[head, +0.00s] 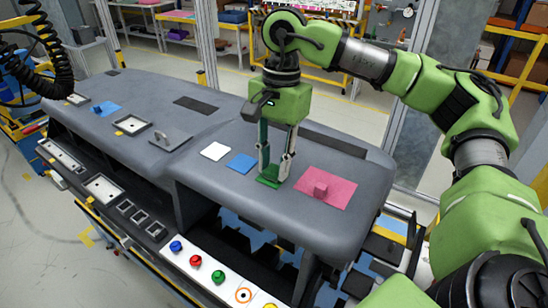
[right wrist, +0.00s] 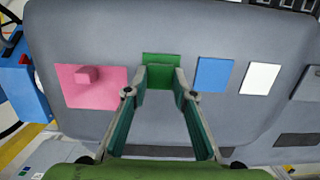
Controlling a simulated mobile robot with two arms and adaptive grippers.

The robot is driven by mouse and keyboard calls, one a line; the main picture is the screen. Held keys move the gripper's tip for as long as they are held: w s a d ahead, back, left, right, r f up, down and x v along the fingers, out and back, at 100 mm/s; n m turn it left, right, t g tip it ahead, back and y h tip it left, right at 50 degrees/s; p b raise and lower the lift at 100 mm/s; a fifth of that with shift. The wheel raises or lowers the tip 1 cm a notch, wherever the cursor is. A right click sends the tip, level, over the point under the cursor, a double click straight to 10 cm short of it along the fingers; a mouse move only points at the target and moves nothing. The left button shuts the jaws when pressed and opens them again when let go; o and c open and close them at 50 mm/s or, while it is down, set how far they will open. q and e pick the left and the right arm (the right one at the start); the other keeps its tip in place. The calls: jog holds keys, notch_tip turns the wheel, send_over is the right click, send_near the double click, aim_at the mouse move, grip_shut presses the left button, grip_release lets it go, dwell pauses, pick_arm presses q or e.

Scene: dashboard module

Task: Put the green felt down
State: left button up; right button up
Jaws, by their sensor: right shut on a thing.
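The green felt (head: 268,182) is at the front part of the grey dashboard (head: 225,204), between a blue felt and a pink felt. My right gripper (head: 274,175) reaches down from above, its two fingers shut on the green piece. In the right wrist view the green felt (right wrist: 161,57) shows between and beyond the fingertips (right wrist: 164,76). It looks flat at or very near the dashboard surface; I cannot tell for certain whether it touches. Its near part is partly hidden by the fingers. My left gripper does not show.
A pink felt (head: 338,190) with a raised pink block lies right of the gripper. A blue felt (head: 241,163) and a white felt (head: 215,151) lie left of it. Coloured buttons (head: 218,276) line the front panel. The dashboard's front edge is close by.

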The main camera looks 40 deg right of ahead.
jog(key=shift+a+f, duration=0.1)
jog(key=o, duration=0.7)
